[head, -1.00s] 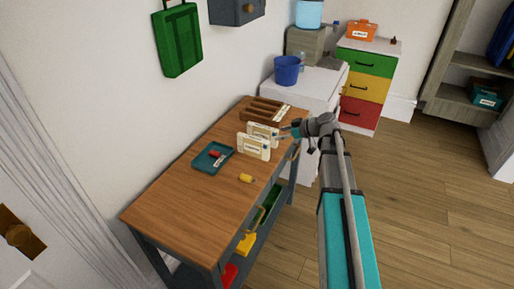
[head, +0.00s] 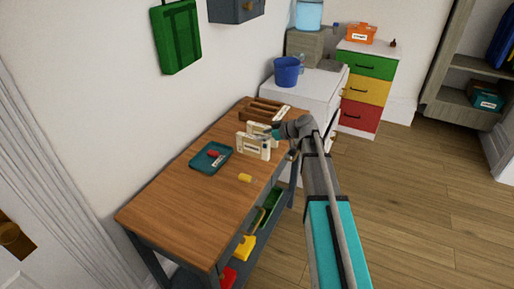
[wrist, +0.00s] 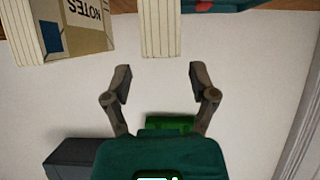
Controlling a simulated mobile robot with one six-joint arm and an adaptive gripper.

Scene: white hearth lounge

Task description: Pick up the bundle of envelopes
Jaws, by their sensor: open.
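Two cream paper bundles stand upright near the right edge of the wooden worktop. The nearer bundle (head: 252,147) has a label too small to read in the head view. The farther bundle (head: 262,130) is partly hidden. In the wrist view, a block (wrist: 75,28) marked NOTES is at top left, and a plain cream bundle (wrist: 163,28) is at top centre. I cannot tell from the labels which is the envelopes. My gripper (wrist: 158,82) is open and empty, its fingers lined up either side of the centre bundle but short of it. In the head view it (head: 279,134) is beside the bundles.
A teal tray (head: 200,166) with a red item lies left of the bundles. A brown slotted holder (head: 258,108) stands behind them. A small yellow item (head: 245,177) lies in front. The worktop's (head: 180,205) near part is clear.

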